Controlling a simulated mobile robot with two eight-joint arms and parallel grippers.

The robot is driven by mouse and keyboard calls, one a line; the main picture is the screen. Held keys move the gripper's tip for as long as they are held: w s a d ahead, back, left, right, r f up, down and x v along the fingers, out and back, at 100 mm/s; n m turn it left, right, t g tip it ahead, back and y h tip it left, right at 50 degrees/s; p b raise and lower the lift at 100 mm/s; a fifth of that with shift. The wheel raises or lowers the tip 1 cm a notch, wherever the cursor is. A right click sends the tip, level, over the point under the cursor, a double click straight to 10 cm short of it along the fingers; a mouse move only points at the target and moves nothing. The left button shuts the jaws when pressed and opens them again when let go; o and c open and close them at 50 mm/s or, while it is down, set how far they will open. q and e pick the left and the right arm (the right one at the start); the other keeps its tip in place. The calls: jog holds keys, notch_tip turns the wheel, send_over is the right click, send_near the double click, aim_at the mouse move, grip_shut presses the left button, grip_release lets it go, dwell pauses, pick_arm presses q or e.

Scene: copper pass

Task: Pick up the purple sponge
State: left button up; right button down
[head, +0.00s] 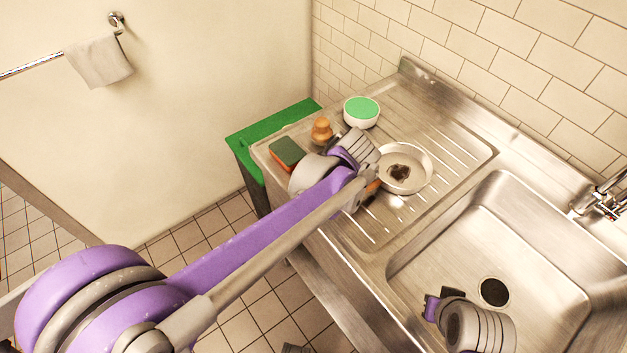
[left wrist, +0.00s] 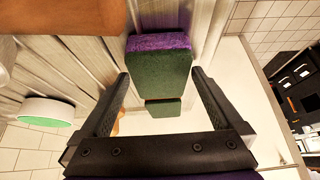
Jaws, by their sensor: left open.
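The purple sponge (left wrist: 160,42) shows in the left wrist view, with a purple edge and a dark green face. It lies ahead of and between the fingertips of my left gripper (left wrist: 160,74). The gripper is open, with a finger on each side, and contact with the sponge cannot be told. In the head view I cannot make out the purple sponge; my left arm covers part of the drainboard. A second green-faced sponge (left wrist: 163,108) shows beyond it; in the head view a green and orange sponge (head: 287,153) lies at the drainboard's left end.
A round dish (head: 405,172) with a dark patch, an orange-brown knobbed object (head: 321,130) and a white tub with a green top (head: 361,112) stand on the drainboard (head: 440,118). The sink (head: 530,265) and tap (head: 603,202) are to the right. A large orange-brown thing (left wrist: 60,16) is close in the wrist view.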

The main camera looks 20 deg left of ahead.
pick_arm(q)
jog(key=shift+c, duration=0.2)
jog(key=c, duration=1.1)
notch_tip(320, 180, up, 10)
jog(key=shift+f+p, duration=0.1)
jog(key=shift+p, duration=0.35)
jog(key=o, duration=0.7)
jog(key=c, duration=0.6)
